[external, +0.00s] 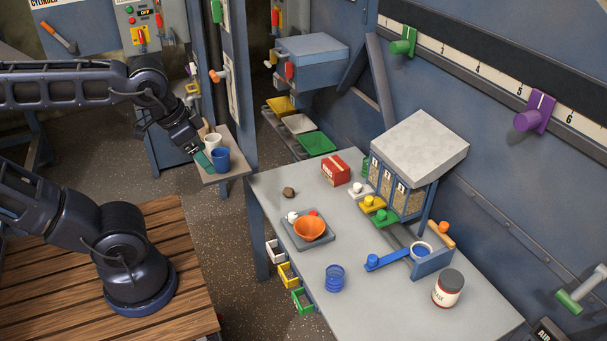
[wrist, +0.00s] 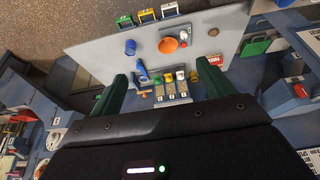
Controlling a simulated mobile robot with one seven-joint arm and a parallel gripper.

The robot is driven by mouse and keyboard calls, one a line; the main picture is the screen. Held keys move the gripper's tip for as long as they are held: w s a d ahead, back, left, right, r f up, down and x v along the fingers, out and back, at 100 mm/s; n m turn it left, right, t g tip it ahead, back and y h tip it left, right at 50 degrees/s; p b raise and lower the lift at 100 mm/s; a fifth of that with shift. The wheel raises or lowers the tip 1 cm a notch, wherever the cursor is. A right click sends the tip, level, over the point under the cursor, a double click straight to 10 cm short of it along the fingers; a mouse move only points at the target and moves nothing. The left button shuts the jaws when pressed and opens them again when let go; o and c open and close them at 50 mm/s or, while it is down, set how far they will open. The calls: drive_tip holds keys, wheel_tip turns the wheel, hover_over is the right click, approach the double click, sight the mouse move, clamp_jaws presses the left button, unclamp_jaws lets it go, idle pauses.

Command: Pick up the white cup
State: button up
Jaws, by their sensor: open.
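The white cup (external: 213,140) stands upright on a small grey shelf (external: 237,171) in the external view, just behind a blue cup (external: 221,160). My gripper (external: 206,163) hangs at the left edge of this shelf, close to both cups and to the left of them. Whether it touches either cup cannot be told. In the wrist view its two green fingers (wrist: 163,80) are spread wide with nothing held between them. I cannot make out the white cup in the wrist view.
The grey table (external: 375,305) on the right carries an orange bowl (external: 309,229), a blue glass (external: 335,278), a jar (external: 448,288) and a dispenser (external: 420,145). Open floor lies between shelf and wooden platform (external: 40,290).

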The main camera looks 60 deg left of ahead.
sight(214, 140)
drive_tip(key=shift+o, duration=0.3)
drive_tip(key=shift+a, duration=0.1)
